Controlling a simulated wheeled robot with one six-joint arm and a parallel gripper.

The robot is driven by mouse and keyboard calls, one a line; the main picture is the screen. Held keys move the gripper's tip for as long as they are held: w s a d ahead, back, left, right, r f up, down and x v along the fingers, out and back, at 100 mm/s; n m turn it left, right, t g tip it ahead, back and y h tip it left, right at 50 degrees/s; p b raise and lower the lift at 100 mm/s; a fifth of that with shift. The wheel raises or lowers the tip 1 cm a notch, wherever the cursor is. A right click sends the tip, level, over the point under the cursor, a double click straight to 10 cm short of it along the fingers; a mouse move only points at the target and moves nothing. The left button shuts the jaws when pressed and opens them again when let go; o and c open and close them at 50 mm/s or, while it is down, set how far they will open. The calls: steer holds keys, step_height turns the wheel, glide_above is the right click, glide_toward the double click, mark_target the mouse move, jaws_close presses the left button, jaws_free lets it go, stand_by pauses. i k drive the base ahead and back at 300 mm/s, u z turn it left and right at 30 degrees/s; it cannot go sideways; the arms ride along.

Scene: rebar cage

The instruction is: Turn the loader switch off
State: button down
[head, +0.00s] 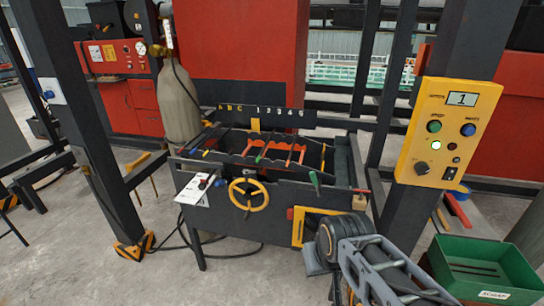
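A yellow control panel (445,133) is fixed to a dark post at the right. The labels are too small to read, so I cannot tell which control is the loader switch. My arm shows at lower right, below and left of the panel, touching no control. I cannot make out my gripper's fingers.
A dark machine bench with a yellow handwheel (248,194) and colored levers stands in the middle. A green bin (484,267) is at lower right. A gas cylinder (179,104) stands behind left. Dark posts and floor cables are at left. Bare floor lies in front.

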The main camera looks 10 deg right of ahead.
mark_target(422, 168)
steer(key=z, duration=1.35)
steer(key=k, duration=1.05)
steer(key=u, duration=1.2)
steer(key=i, duration=0.85)
steer(key=z, duration=0.6)
steer(key=i, duration=0.6)
steer(key=z, duration=0.7)
